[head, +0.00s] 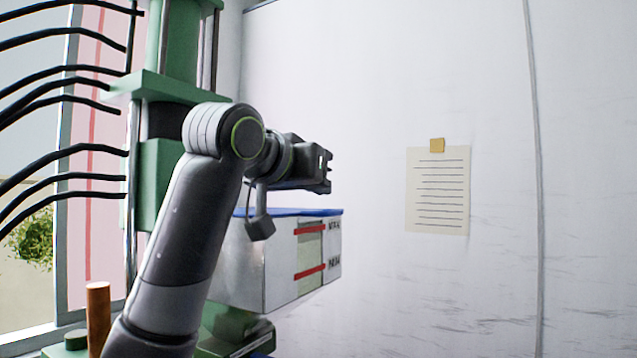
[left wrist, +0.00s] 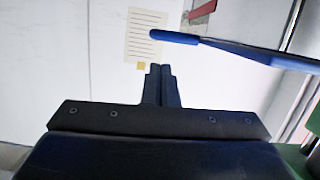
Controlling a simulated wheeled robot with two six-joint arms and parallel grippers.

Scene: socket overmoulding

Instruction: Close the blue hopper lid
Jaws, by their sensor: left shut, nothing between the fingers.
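The blue lid (head: 320,212) lies as a thin flat layer along the top of the pale hopper box (head: 280,268) in the head view. Its far left part is hidden behind my left arm. In the left wrist view the lid (left wrist: 235,50) shows as a slanting blue edge to the right of the fingers. My left gripper (head: 328,170) is shut and empty, above the lid and apart from it. Its closed fingertips also show in the left wrist view (left wrist: 160,70). My right gripper is in neither view.
The hopper carries red bands (head: 311,269) on its side. A green machine column (head: 172,60) with black hoses (head: 65,75) stands behind my left arm. A lined paper sheet (head: 438,195) hangs on the white wall. The space right of the hopper is clear.

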